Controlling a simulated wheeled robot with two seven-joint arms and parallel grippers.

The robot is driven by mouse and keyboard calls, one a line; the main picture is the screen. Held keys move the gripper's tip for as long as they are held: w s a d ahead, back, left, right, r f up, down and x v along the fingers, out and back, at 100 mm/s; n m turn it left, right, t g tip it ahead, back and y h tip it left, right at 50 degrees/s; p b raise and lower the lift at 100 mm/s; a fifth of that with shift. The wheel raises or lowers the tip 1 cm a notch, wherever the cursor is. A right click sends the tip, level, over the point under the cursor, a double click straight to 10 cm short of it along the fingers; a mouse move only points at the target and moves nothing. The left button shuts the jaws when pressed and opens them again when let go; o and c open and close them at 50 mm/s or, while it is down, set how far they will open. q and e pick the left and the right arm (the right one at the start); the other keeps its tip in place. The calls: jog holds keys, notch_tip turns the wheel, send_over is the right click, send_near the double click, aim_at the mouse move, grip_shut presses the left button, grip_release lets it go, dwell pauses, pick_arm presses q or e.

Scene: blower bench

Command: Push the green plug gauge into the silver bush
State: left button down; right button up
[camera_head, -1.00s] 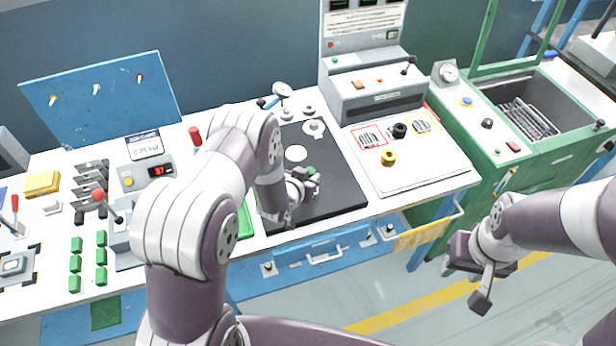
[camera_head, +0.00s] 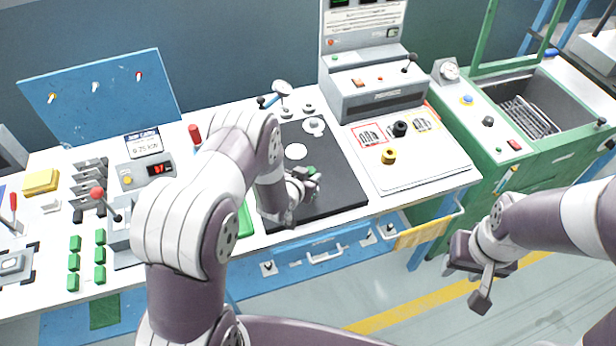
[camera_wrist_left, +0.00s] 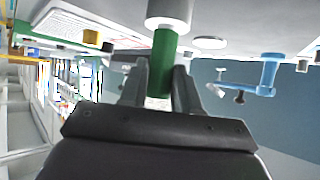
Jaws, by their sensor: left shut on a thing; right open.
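My left gripper (camera_head: 312,179) is shut on the green plug gauge (camera_head: 310,169), low over the black mat. In the left wrist view, which shows the bench upside down, the green gauge (camera_wrist_left: 165,50) stands between the fingers (camera_wrist_left: 160,84). The silver bush (camera_wrist_left: 170,10) is at the gauge's bench-side end, in line with it. They appear to meet there; how deep the gauge sits is hidden. In the head view the bush is hidden by the gripper. My right gripper (camera_head: 478,285) is open and empty, off the bench's front right, over the floor.
The black mat (camera_head: 345,185) has a white disc (camera_head: 296,151) and round fittings behind the gripper. A blue-handled fixture (camera_head: 268,101) stands at the back. A panel with a yellow knob (camera_head: 389,156) and a black knob (camera_head: 400,129) lies to the right. Green blocks and levers are left.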

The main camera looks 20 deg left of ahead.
pick_arm(q)
jog(key=shift+f, duration=0.2)
jog(key=c, duration=0.7)
grip_release()
jog(key=shift+c, duration=0.2)
jog(key=b+v, duration=0.1)
jog(key=v, duration=1.1)
jog(key=shift+s, duration=0.35)
jog(key=shift+a+r, duration=0.1)
